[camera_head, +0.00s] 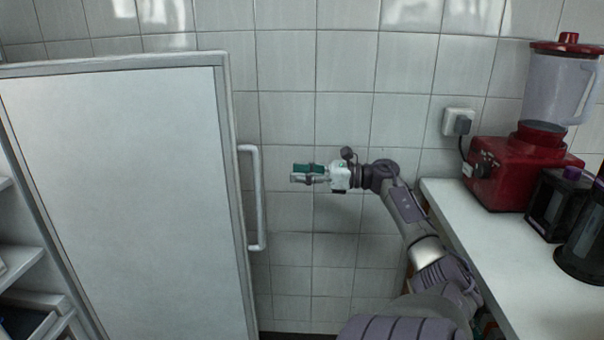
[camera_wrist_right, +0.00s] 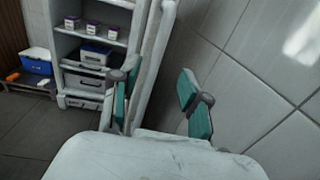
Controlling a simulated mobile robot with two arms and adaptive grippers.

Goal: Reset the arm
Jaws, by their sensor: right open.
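My right gripper (camera_head: 296,173) is held out level in front of the tiled wall, its fingers pointing left. In the right wrist view its two teal-padded fingers (camera_wrist_right: 158,80) stand apart with nothing between their pads. An open white door (camera_head: 120,190) with a grey frame fills the left of the head view. Its upright handle (camera_head: 258,200) lies left of my fingertips, with a gap showing between them. In the wrist view the door's edge (camera_wrist_right: 160,45) rises beyond the fingers. My left gripper is not in view.
A counter (camera_head: 440,205) at the right holds a red blender (camera_head: 525,165) and dark containers (camera_head: 550,205). A wall socket (camera_head: 458,120) is behind. The wrist view shows a shelf unit (camera_wrist_right: 68,45) with small jars and bins, and a blue box (camera_wrist_right: 36,65).

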